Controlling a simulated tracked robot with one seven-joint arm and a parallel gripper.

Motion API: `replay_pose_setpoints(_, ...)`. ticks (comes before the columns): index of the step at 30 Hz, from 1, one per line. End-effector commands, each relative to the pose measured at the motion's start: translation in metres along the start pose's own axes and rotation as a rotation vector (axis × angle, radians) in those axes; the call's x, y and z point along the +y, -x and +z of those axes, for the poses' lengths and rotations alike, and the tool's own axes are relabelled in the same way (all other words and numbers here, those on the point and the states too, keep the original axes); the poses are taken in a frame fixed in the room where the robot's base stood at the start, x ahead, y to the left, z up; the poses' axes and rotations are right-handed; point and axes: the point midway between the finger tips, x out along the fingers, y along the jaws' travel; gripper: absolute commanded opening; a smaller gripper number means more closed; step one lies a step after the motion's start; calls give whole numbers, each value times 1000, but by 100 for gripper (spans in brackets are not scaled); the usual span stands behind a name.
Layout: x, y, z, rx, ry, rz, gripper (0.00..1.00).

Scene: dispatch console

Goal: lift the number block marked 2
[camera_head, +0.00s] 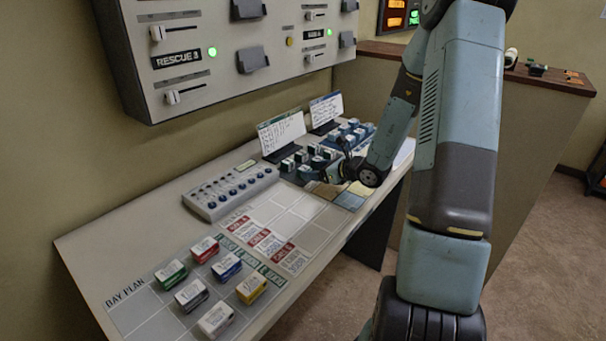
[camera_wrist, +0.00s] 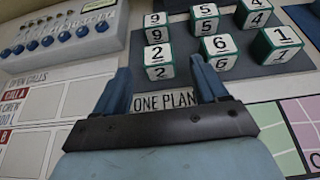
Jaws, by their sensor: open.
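The number block marked 2 (camera_wrist: 158,62) is a white cube with a dark green edge, in the front left of a group of number blocks in the wrist view. My gripper (camera_wrist: 160,72) is open, with one blue finger to the left and one to the right of this block in the picture. The block appears just beyond the fingertips, and nothing is held. In the head view my gripper (camera_head: 322,174) is low at the near edge of the block group. I cannot single out block 2 there.
Block 1 (camera_wrist: 277,45) is farther right. A switch panel (camera_head: 232,190) lies left of the blocks. Several coloured blocks, one yellow (camera_head: 251,288), stand on the day plan.

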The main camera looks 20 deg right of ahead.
Motion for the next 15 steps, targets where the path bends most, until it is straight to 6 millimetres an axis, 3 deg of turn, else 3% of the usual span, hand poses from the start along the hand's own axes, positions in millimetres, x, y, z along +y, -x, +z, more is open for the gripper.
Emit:
replay_pose_setpoints(9,2,-40,4,-1,1,2,72)
replay_pose_setpoints(15,2,-45,4,0,0,0,72)
